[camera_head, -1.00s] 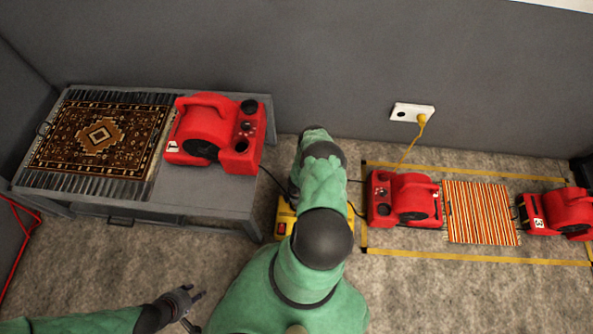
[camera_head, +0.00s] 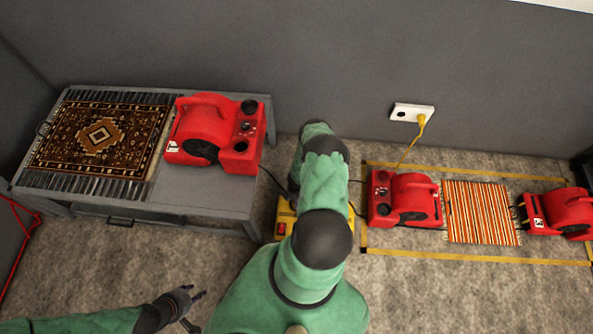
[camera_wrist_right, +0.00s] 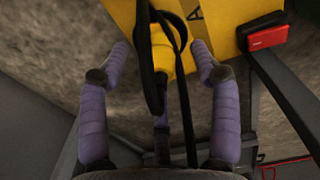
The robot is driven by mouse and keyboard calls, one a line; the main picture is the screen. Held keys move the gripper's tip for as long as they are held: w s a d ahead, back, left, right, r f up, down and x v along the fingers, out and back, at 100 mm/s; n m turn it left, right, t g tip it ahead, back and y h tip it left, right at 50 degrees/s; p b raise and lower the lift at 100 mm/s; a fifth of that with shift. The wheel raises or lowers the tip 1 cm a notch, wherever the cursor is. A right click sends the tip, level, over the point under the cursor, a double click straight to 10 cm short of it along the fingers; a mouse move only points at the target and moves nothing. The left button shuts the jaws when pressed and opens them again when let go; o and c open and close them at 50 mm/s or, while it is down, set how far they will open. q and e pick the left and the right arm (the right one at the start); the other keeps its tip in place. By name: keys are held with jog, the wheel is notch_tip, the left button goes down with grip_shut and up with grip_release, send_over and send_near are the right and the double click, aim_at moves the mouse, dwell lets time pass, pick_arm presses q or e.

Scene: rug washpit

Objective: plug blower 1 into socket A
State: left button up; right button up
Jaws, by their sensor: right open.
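Blower 1 (camera_head: 207,126), red with a "1" label, stands on the grey table; its black cord runs off the right side toward the floor. The yellow socket box (camera_head: 284,229) with a red switch lies on the floor, mostly hidden by my right arm. In the right wrist view the box (camera_wrist_right: 227,22) shows a letter A beside a yellow plug (camera_wrist_right: 162,52) with black cord. The plug is at the box; its seating is unclear. My right gripper (camera_wrist_right: 160,62) is open, fingers apart on either side of the plug. My left gripper (camera_head: 198,308) is open and empty at lower left.
A patterned rug (camera_head: 98,134) lies on the table (camera_head: 205,189). A second red blower (camera_head: 411,199), a striped rug (camera_head: 480,212) and blower 3 (camera_head: 562,212) are inside yellow floor tape. A white wall outlet (camera_head: 402,112) holds a yellow plug. Bare floor lies in front.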

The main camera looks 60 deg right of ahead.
jog(key=shift+r, duration=4.65)
